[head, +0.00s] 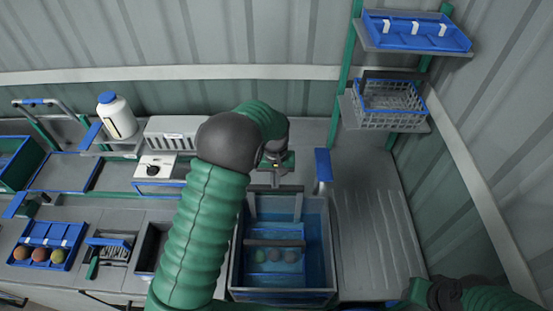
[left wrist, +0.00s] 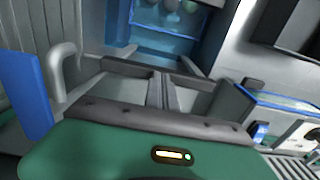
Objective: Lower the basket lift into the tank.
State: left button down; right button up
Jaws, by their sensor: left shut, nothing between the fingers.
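The blue-lined tank (head: 236,275) stands at the middle front and also shows at the top of the left wrist view (left wrist: 165,42). A dark bar of the basket lift (head: 274,243) crosses it, with a grey frame at the far wall. Several round fruits (head: 275,255) show below the bar, tinted blue; their depth is unclear. My left gripper (head: 276,166) is shut and empty, just beyond the tank's far edge, above the lift's upper bar; contact cannot be judged. My right gripper (head: 440,293) is at the lower right, its fingers not clear.
A blue-topped grey post (head: 323,170) stands beside the tank's far right corner. A ribbed drainboard (head: 375,235) lies clear on the right. A rack holds a wire basket (head: 388,100) and a blue tray (head: 415,32). A fruit tray (head: 45,246) and a white bottle (head: 116,116) are left.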

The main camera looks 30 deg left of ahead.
pick_arm(q)
jog(key=shift+f+b, duration=0.85)
jog(key=shift+f, duration=0.8)
jog(key=shift+r+p, duration=0.35)
notch_tip(320, 180, up, 15)
jog(key=p, duration=1.1)
jog(key=shift+r+p, duration=0.2)
jog(key=shift+p, duration=0.2)
